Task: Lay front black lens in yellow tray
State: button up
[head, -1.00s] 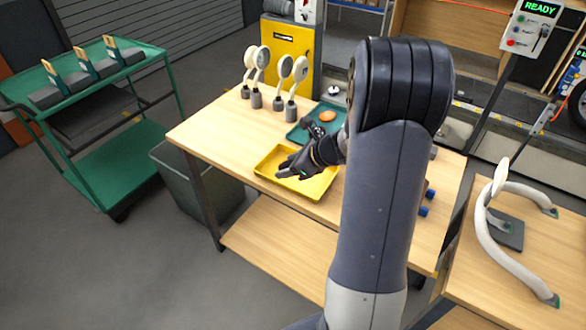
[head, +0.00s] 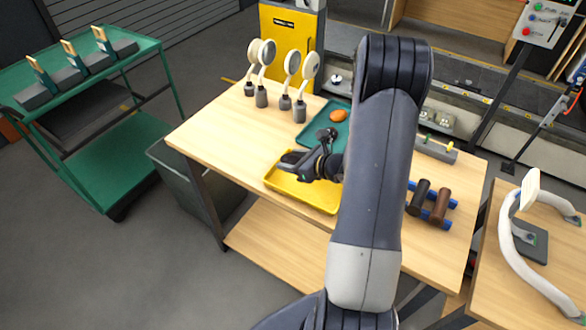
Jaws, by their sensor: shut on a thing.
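The yellow tray (head: 318,196) lies near the front edge of the wooden table, partly covered by my arm. My gripper (head: 289,164) is over the tray's back left part, pointing left, and is shut on a small dark thing. It looks like the black lens (head: 292,157), though it is hard to tell apart from the dark fingers. I cannot tell whether it touches the tray floor. No other thing shows in the visible part of the tray.
Behind is a teal tray (head: 312,136) with an orange oval piece (head: 338,116). Several pale round-headed holders (head: 291,66) stand at the back left. Dark and brown rollers (head: 437,205) lie on the right. The table's left part is clear. A bin (head: 185,180) stands below.

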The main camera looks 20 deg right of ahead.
aim_at(292, 176)
jog(key=shift+f+p, duration=0.35)
jog(key=shift+f, duration=1.8)
jog(key=shift+s+f+b, duration=0.15)
jog(key=shift+f+b, duration=0.55)
jog(key=shift+b, duration=0.25)
jog(key=o, duration=0.8)
jog(key=shift+s+f, duration=0.1)
jog(key=shift+o, duration=0.6)
jog(key=shift+a+r+p, duration=0.1)
jog(key=shift+r+p, duration=0.55)
jog(key=shift+p, duration=0.3)
jog(key=b+v, duration=0.2)
jog(key=v, duration=1)
jog(key=shift+r, duration=0.2)
jog(key=shift+w, duration=0.25)
